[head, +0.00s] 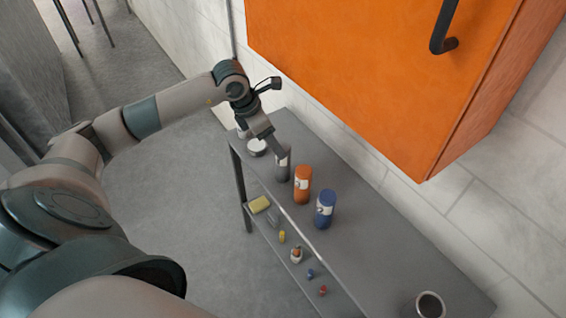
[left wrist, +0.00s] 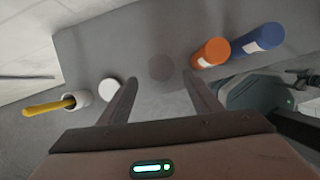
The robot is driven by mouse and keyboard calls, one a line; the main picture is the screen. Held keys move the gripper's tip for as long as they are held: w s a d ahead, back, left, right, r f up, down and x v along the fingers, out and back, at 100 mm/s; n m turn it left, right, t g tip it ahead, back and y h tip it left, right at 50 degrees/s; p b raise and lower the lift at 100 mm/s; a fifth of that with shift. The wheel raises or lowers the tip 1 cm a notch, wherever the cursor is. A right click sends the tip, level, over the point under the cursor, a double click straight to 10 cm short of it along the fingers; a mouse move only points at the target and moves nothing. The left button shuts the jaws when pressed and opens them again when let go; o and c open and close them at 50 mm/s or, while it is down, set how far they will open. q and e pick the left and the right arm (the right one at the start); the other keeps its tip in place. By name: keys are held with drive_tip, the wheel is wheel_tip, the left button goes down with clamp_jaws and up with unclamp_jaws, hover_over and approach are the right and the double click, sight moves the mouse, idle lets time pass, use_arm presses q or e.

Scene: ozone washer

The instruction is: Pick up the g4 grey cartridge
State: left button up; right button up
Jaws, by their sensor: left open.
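The grey cartridge (head: 283,167) stands upright on the top of a grey shelf table, with a white label on its side. In the left wrist view its round grey top (left wrist: 161,67) shows between and just beyond the fingertips. My left gripper (head: 277,148) is open at the cartridge's upper end, and its two fingers (left wrist: 160,78) show apart with nothing held. The fingers partly hide the cartridge in the head view, and I cannot tell whether they touch it.
An orange cartridge (head: 302,186) and a blue cartridge (head: 325,210) stand beside it. A white round container (head: 256,147) is on the other side. Small items, including a yellow sponge (head: 259,205), lie on the lower shelf. An orange cabinet (head: 370,70) hangs above. A dark cup (head: 430,304) stands far right.

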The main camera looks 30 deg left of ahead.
sight(283, 164)
use_arm(q)
drive_tip(key=shift+w+d+f+p, duration=0.25)
drive_tip(key=shift+f+p, duration=0.2)
drive_tip(key=shift+p, duration=0.1)
drive_tip(key=shift+w+d+f+p, duration=0.25)
drive_tip(key=shift+f+p, duration=0.15)
drive_tip(key=shift+p, duration=0.1)
drive_tip(key=shift+p+x, duration=0.3)
drive_tip(key=shift+x, duration=0.75)
drive_tip(key=shift+d+f, duration=0.1)
drive_tip(key=shift+f, duration=0.25)
drive_tip(key=shift+w+f, duration=0.1)
drive_tip(key=shift+f, duration=0.05)
use_arm(e)
drive_tip(key=shift+s+d+r+g, duration=0.15)
drive_tip(key=shift+s+d+r, duration=0.15)
drive_tip(key=shift+s+r, duration=0.25)
drive_tip(key=shift+s+d+r+g, duration=0.15)
drive_tip(key=shift+s+d+r, duration=0.15)
drive_tip(key=shift+s+r, duration=0.25)
drive_tip(key=shift+s, duration=0.1)
use_arm(q)
clamp_jaws()
use_arm(e)
drive_tip(key=shift+s, duration=0.15)
